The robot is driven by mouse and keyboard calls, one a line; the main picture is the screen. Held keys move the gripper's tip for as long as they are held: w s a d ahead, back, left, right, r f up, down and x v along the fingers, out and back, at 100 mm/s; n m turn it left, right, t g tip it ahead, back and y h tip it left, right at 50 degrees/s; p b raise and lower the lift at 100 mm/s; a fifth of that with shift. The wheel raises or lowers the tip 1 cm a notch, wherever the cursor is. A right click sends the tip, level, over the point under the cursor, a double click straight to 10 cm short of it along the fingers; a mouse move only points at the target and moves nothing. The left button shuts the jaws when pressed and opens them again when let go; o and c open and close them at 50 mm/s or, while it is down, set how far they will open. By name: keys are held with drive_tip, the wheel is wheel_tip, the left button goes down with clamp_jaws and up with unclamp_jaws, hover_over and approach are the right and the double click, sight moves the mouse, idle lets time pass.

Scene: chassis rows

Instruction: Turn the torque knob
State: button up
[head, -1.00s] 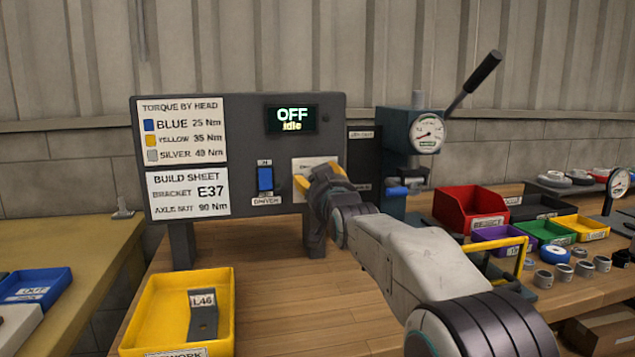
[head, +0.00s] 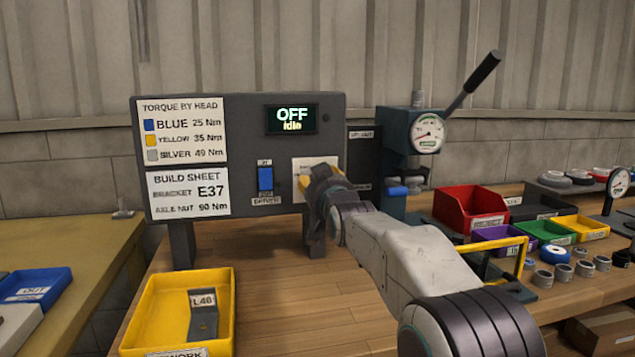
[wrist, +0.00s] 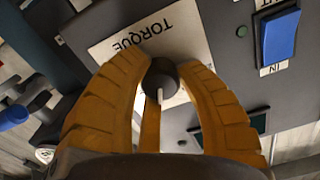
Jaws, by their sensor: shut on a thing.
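The torque knob (wrist: 161,77) is a dark round knob with a pale pointer mark, on a white plate (wrist: 122,40) lettered TORQUE in the wrist view. The display (head: 291,119) above reads OFF, idle.
A blue rocker switch (head: 265,179) sits just left of my gripper; it also shows in the wrist view (wrist: 280,36). A gauge press (head: 410,130) stands to the right. A yellow tray (head: 227,300) with a bracket lies in front. Several coloured bins are at the right.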

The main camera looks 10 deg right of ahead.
drive_tip(key=shift+r, duration=0.1)
clamp_jaws()
drive_tip(key=shift+r, duration=0.15)
drive_tip(key=shift+n, duration=0.6)
drive_tip(key=n, duration=0.3)
drive_tip(key=shift+b, duration=0.4)
drive_tip(key=n, duration=0.4)
drive_tip(key=shift+a+n+b, duration=0.1)
drive_tip(key=shift+n+b, duration=0.2)
drive_tip(key=shift+b, duration=0.1)
drive_tip(key=n+b, duration=0.1)
drive_tip(key=n, duration=1)
drive_tip(key=shift+b, duration=0.3)
